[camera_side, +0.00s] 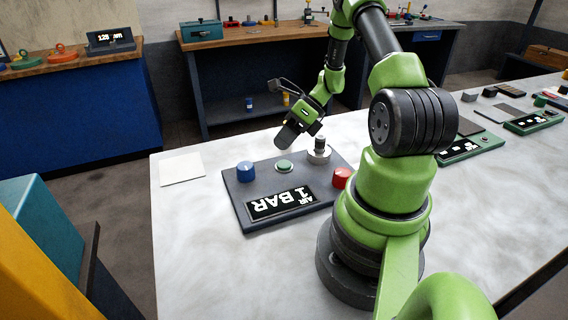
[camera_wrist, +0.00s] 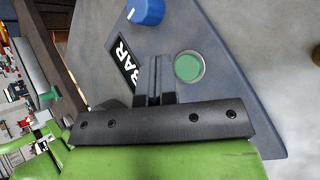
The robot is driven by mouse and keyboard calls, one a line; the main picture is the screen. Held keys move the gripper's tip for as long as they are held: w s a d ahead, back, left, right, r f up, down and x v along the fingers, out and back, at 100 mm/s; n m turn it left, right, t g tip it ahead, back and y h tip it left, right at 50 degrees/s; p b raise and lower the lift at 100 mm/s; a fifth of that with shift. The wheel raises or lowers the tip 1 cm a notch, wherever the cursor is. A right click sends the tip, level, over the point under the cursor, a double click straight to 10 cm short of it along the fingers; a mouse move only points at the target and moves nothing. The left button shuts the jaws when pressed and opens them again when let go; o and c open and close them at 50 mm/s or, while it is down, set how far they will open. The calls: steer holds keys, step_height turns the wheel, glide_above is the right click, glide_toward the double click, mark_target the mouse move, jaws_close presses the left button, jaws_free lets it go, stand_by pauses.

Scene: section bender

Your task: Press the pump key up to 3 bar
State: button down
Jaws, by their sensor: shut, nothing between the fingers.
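A dark grey panel (camera_side: 236,213) lies on the white marble table. Its display (camera_side: 280,203) reads "AIR 1 BAR", upside down in the side view. A round green key (camera_side: 284,166) sits at the panel's middle; it also shows in the wrist view (camera_wrist: 188,67). A blue knob (camera_side: 245,171) is to its left, also in the wrist view (camera_wrist: 146,11). A red button (camera_side: 342,178) is to its right. My gripper (camera_side: 281,143) is above the panel's far edge, over the green key's side. In the wrist view its shut fingers (camera_wrist: 154,62) are beside the key, apart from it.
A metal post on a round base (camera_side: 319,151) stands at the panel's far right corner, close to my gripper. A pale square sheet (camera_side: 181,168) lies to the left. Other devices (camera_side: 470,145) lie at the right. The table in front of the panel is clear.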

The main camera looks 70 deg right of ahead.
mark_target(284, 162)
steer(key=shift+r, duration=1.45)
stand_by(1.4)
step_height(284, 162, up, 4)
steer(key=shift+f, duration=0.1)
steer(key=shift+f, duration=0.1)
steer(key=shift+f, duration=4.35)
steer(key=shift+f, duration=0.45)
